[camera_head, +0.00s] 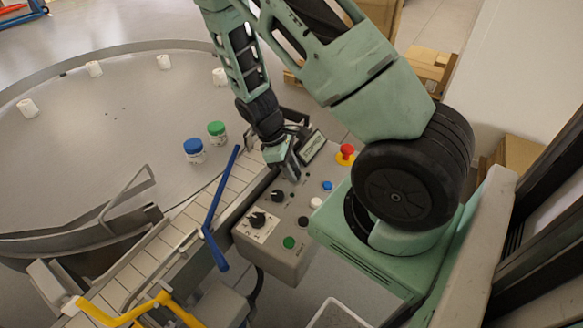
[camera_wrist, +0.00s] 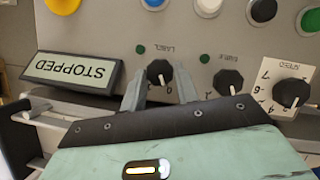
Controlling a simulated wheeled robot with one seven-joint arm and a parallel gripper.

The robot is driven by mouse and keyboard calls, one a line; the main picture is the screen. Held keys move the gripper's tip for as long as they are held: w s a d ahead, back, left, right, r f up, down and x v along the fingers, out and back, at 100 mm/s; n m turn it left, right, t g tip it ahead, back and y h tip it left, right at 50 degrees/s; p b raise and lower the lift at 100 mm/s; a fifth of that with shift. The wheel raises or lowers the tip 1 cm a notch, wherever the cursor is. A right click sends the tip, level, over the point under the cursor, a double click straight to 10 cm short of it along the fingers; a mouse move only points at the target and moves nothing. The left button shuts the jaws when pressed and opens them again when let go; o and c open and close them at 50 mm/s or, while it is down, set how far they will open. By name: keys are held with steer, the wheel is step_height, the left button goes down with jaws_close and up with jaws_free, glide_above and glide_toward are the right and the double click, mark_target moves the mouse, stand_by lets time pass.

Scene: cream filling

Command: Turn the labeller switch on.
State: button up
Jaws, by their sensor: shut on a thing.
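My gripper (camera_wrist: 160,84) has its two fingers around the black labeller knob (camera_wrist: 160,71), marked LABEL, and is shut on it. The fingers hide the knob's sides, and I cannot tell its exact angle. A small green lamp (camera_wrist: 140,49) sits beside this knob and looks dark. The display (camera_wrist: 72,68) reads STOPPED, upside down in the wrist view. In the head view my gripper (camera_head: 291,177) reaches down to the grey control panel (camera_head: 270,256), just below the display (camera_head: 312,146) and above the other knobs. There it hides the labeller knob.
Beside the labeller knob are the table knob (camera_wrist: 228,82) and the speed knob (camera_wrist: 291,91). A red emergency button (camera_head: 346,152) and several push buttons share the panel. A conveyor (camera_head: 155,257) with a blue rail (camera_head: 222,195) lies left; jars stand on the round table (camera_head: 110,110).

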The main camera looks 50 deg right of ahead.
steer(key=m, duration=0.2)
steer(key=m+y, duration=0.2)
steer(key=m, duration=0.1)
steer(key=shift+w+d+m, duration=0.1)
steer(key=shift+d+m, duration=0.15)
steer(key=shift+m, duration=0.05)
steer(key=m, duration=0.2)
steer(key=m+y, duration=0.1)
steer(key=m, duration=0.1)
steer(key=m+y, duration=0.1)
steer(key=shift+d+m+b, duration=0.25)
steer(key=shift+m+b, duration=0.05)
steer(key=shift+m, duration=0.1)
steer(key=o, duration=1)
steer(key=shift+c, duration=0.2)
steer(key=b+v, duration=0.2)
steer(key=v, duration=1.5)
steer(key=shift+d+r, duration=0.2)
steer(key=shift+d, duration=0.2)
steer(key=shift+a, duration=0.1)
